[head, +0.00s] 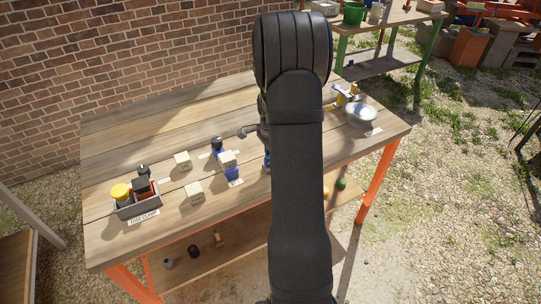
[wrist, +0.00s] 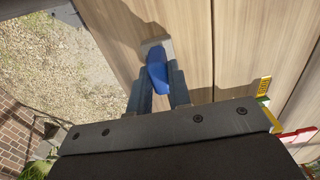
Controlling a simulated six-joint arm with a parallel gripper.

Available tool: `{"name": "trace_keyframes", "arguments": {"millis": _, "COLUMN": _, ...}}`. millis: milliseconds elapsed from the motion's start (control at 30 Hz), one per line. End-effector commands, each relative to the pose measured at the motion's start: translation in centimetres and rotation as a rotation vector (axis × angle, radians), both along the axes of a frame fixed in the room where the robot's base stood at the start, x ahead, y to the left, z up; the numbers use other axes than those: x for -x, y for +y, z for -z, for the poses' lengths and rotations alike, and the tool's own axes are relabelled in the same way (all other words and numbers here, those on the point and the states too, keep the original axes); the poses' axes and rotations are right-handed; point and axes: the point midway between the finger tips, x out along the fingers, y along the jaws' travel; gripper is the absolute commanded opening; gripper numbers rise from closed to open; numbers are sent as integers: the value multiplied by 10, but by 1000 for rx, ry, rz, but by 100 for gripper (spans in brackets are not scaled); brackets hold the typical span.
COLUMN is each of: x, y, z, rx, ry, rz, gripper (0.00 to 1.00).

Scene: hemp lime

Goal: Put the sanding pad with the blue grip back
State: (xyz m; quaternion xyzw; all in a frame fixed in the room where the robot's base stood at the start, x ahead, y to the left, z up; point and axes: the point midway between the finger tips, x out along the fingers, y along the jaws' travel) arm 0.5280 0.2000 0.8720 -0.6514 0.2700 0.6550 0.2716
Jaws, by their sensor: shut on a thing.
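My gripper (wrist: 159,88) is shut on the blue grip (wrist: 157,76) of the sanding pad, which sits between the two fingers in the wrist view. A pale grey end (wrist: 156,45) shows beyond the blue part, over the wooden table. I cannot tell whether it touches the table. In the head view my arm hides most of the gripper and the pad. A small blue patch (head: 267,160) shows at the arm's left edge, perhaps part of the pad.
A grey bin (head: 138,207) with a yellow-topped item stands at the table's left end. Two pale blocks (head: 182,160) (head: 194,191) and a dark-topped blue item (head: 218,146) stand between. A metal bowl (head: 360,116) is at right. The table's back left (head: 150,130) is clear.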

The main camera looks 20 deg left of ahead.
Motion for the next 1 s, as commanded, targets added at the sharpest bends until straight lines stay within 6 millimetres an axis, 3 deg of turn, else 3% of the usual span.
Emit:
{"name": "trace_keyframes", "arguments": {"millis": 367, "x": 0, "y": 0, "z": 5, "rx": 0, "ry": 0, "rz": 0, "gripper": 0}}
{"name": "trace_keyframes", "arguments": {"millis": 400, "x": 0, "y": 0, "z": 4, "rx": -1, "ry": -1, "rz": 0, "gripper": 24}}
{"name": "trace_keyframes", "arguments": {"millis": 500, "x": 0, "y": 0, "z": 4, "rx": 0, "ry": 0, "rz": 0, "gripper": 43}}
{"name": "trace_keyframes", "arguments": {"millis": 833, "x": 0, "y": 0, "z": 2, "rx": 0, "ry": 0, "rz": 0, "gripper": 43}}
{"name": "trace_keyframes", "arguments": {"millis": 1000, "x": -1, "y": 0, "z": -18, "rx": -1, "ry": -4, "rz": 0, "gripper": 43}}
